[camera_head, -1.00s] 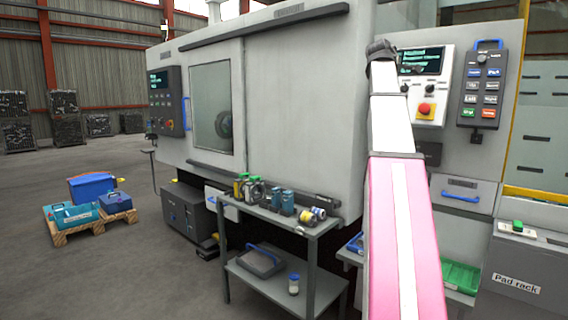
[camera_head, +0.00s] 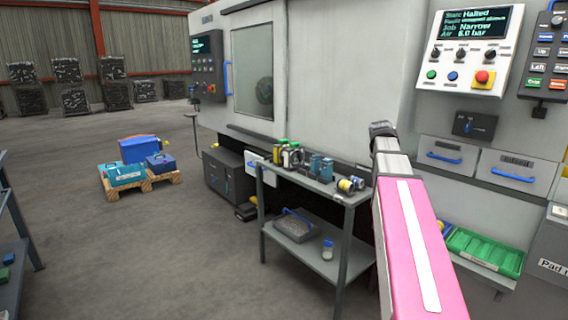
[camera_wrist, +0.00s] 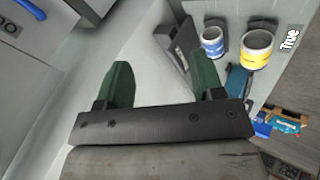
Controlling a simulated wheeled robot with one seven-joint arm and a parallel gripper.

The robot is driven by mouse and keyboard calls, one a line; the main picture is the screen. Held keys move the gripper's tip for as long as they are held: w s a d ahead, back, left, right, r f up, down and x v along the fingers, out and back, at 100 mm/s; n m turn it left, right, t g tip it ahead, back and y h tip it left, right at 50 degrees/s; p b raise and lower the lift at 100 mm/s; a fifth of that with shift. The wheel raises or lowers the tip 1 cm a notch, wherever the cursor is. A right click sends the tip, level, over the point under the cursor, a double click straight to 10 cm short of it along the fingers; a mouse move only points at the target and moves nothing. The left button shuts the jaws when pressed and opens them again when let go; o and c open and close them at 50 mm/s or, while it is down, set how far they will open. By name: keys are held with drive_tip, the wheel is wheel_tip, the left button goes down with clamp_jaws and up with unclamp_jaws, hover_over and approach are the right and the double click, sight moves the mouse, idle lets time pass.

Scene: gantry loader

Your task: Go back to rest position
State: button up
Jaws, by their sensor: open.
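My gripper (camera_wrist: 163,85) shows in the wrist view with its two green fingers spread apart and nothing between them. A pale machine surface lies beyond the fingers. In the head view my pink and white arm reaches up at the right of centre, and the gripper itself cannot be made out there. The control panel (camera_head: 465,50) behind the arm reads "Halted", "Narrow" and "6.0 bar". It has a red button on a yellow base (camera_head: 483,78).
A grey two-tier cart (camera_head: 310,187) with cans and small parts stands left of my arm. A green bin (camera_head: 484,250) is at the right. A pallet with blue boxes (camera_head: 140,180) stands on the floor at the left. Open floor lies in the left foreground.

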drive_tip(key=s+a+f+m+g+y, duration=0.1)
drive_tip(key=s+a+f, duration=0.35)
drive_tip(key=f, duration=0.55)
drive_tip(key=s+a+f+m+g+y, duration=0.1)
drive_tip(key=s+a+f+g, duration=0.15)
drive_tip(key=a+f, duration=0.55)
drive_tip(key=s+a+f+m+g+y, duration=0.1)
drive_tip(key=s+a+f, duration=0.3)
drive_tip(key=s+f, duration=0.4)
drive_tip(key=s+a+f+m+g+y, duration=0.1)
drive_tip(key=s+a+f, duration=0.3)
drive_tip(key=s+f, duration=0.5)
wheel_tip(320, 180, down, 2)
drive_tip(key=shift+f+m+g, duration=0.2)
drive_tip(key=shift+m+g, duration=0.25)
drive_tip(key=shift+m, duration=0.15)
